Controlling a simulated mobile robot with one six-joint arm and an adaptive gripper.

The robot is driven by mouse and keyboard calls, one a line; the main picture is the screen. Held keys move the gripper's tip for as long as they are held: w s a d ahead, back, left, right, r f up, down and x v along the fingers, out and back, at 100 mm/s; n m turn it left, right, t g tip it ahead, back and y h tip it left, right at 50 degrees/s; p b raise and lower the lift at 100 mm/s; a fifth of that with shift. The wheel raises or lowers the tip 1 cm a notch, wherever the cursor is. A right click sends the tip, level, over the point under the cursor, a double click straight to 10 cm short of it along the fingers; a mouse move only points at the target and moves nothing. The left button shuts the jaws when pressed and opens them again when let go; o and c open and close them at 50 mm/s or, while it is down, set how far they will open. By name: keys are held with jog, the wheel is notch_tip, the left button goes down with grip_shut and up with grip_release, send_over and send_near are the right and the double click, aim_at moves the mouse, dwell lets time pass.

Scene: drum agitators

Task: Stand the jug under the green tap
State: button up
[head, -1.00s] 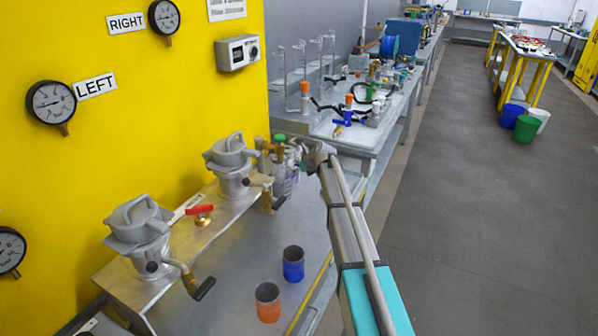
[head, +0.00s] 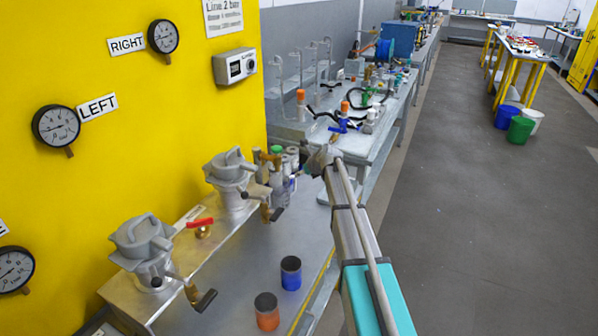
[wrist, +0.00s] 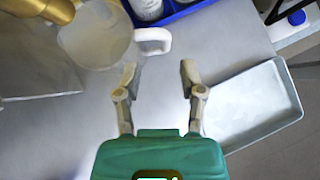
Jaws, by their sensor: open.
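The jug (wrist: 97,38) is a pale, translucent vessel with a white handle (wrist: 154,40), at the upper left of the wrist view. A brass tap (wrist: 48,8) reaches over the jug's left rim there; its handle colour is out of that view. In the head view, a green knob (head: 277,150) tops brass fittings at the far end of the metal bench. The jug is hard to make out there. My gripper (wrist: 158,73) is open and empty, its fingertips just below and right of the handle, apart from it. It also shows in the head view (head: 313,166).
A blue tray (wrist: 190,9) with white containers lies beyond the jug. A pale empty tray (wrist: 250,108) is at the right. Orange (head: 267,312) and blue (head: 291,273) cups stand on the near bench. Two grey lidded vessels (head: 142,242) stand along the yellow wall.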

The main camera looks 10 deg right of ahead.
jog(key=p+v, duration=0.3)
jog(key=v, duration=0.3)
jog(key=shift+p, duration=0.4)
jog(key=shift+s, duration=0.1)
dwell(0.3)
jog(key=s+a+f+n+g+h, duration=0.2)
jog(key=s+n+g, duration=0.2)
jog(key=s+n, duration=1.1)
jog(key=s+a+f+n+g+h, duration=0.2)
jog(key=s+n, duration=1.2)
jog(key=s, duration=0.9)
jog(key=shift+f+n+g+h, duration=0.35)
jog(key=shift+f+g, duration=0.3)
jog(key=shift+g, duration=0.25)
jog(key=shift+s, duration=0.15)
